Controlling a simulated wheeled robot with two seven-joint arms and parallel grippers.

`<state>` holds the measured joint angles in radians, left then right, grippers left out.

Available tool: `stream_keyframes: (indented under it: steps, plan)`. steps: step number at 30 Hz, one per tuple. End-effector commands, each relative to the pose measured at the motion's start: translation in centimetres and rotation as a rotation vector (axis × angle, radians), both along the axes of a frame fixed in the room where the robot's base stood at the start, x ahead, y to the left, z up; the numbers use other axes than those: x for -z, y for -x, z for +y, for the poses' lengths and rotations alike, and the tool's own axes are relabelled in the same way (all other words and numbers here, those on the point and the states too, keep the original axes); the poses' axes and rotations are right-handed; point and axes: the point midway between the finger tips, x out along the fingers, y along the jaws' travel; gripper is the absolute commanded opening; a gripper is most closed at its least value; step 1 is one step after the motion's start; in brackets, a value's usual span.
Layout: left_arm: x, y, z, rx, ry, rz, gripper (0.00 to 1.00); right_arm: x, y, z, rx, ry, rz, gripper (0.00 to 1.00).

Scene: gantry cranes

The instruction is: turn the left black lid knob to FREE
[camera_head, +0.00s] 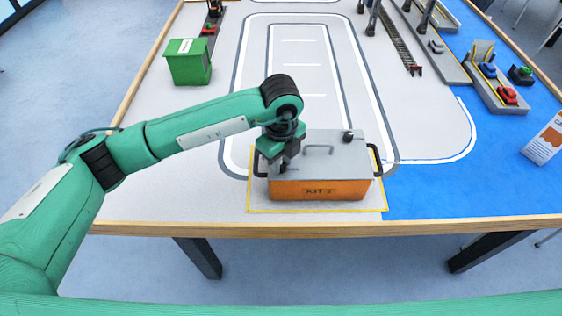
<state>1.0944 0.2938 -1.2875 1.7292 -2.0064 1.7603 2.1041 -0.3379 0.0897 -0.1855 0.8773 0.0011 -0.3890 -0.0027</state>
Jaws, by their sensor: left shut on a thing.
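An orange box (320,189) marked "KIT 7" stands in a yellow-outlined area at the table's front edge. Its grey lid (330,162) is on top. A black knob (347,136) shows on the right of the lid. My left gripper (284,163) points down over the lid's left part and is shut on what is most likely the left black lid knob, which my gripper and wrist hide. The knob's marking cannot be read. My right gripper is not in view.
The box has black side handles, the right one (376,158) in clear sight. A green bin (188,64) stands at the back left. Model cranes, a track and small cars are at the far right. The grey mat behind the box is clear.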

Motion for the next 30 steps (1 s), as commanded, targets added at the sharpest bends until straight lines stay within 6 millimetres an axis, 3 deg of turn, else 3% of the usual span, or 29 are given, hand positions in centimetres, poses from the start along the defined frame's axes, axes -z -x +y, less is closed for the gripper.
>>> stream_keyframes:
  steps: [10, 27, 28, 30]
  plan:
    - [-0.06, -0.02, -0.04, -0.151, 0.001, -0.001, 0.01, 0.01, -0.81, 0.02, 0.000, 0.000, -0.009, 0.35]
    - [-0.12, -0.03, -0.06, -0.182, 0.001, -0.001, 0.01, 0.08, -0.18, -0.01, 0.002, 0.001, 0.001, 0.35]
    - [-0.12, -0.03, -0.06, -0.182, 0.001, -0.001, 0.26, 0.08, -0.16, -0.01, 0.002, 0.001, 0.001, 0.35]
    - [-0.11, -0.03, -0.06, -0.182, 0.001, -0.001, 0.40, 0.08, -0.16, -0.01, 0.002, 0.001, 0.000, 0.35]
